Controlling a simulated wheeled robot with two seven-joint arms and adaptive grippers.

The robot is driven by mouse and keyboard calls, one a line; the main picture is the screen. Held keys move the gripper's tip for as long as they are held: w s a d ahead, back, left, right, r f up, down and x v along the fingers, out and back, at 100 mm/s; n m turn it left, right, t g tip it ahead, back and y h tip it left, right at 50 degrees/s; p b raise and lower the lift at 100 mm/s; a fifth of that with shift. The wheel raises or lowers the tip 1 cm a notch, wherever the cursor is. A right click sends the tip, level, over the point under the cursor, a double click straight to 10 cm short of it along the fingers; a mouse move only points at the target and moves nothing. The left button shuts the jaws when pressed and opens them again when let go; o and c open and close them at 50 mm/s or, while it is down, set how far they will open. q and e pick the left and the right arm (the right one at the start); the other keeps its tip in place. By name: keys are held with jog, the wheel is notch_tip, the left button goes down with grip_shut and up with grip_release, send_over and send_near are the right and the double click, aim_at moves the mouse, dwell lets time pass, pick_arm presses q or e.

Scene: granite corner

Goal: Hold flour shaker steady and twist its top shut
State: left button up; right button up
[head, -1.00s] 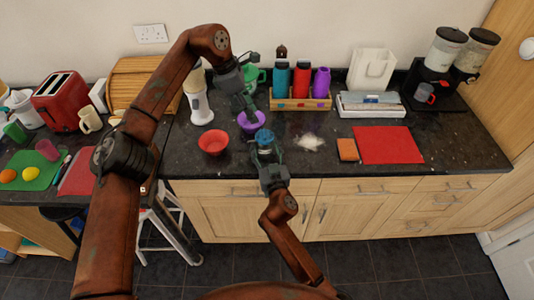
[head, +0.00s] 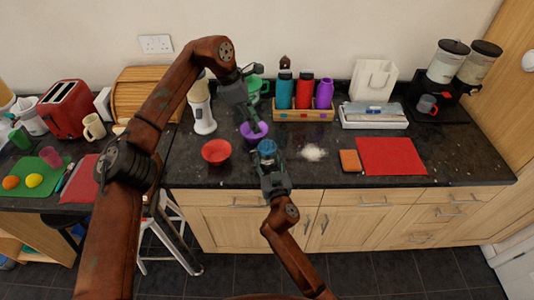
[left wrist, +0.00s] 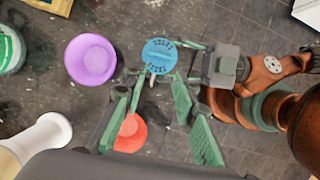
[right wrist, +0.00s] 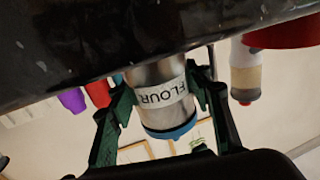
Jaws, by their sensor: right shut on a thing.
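The flour shaker shows its blue top (head: 267,146) near the counter's front edge in the head view. In the right wrist view its metal body (right wrist: 155,72) with a "FLOUR" label appears upside down. My right gripper (head: 268,163) is shut around the body, one finger on each side. My left gripper (head: 257,127) is open and empty, behind and above the shaker. In the left wrist view the round blue top (left wrist: 159,56), with dark marks near its rim, lies beyond the spread left fingertips (left wrist: 160,80), apart from them. The shaker's lower body is hidden in the head view.
A purple bowl (head: 248,134) and a red bowl (head: 216,151) stand left of the shaker. A bottle rack (head: 303,115) stands behind.

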aim_at(267, 144)
pick_arm(q)
jog(key=s+d+r+m+t+y, duration=0.2)
jog(key=s+d+m+t+y, duration=0.25)
jog(key=m, duration=1.35)
jog(key=shift+g, duration=0.35)
jog(key=x, duration=1.1)
jog(key=shift+d+f, duration=0.1)
jog(key=shift+f, duration=0.1)
grip_shut()
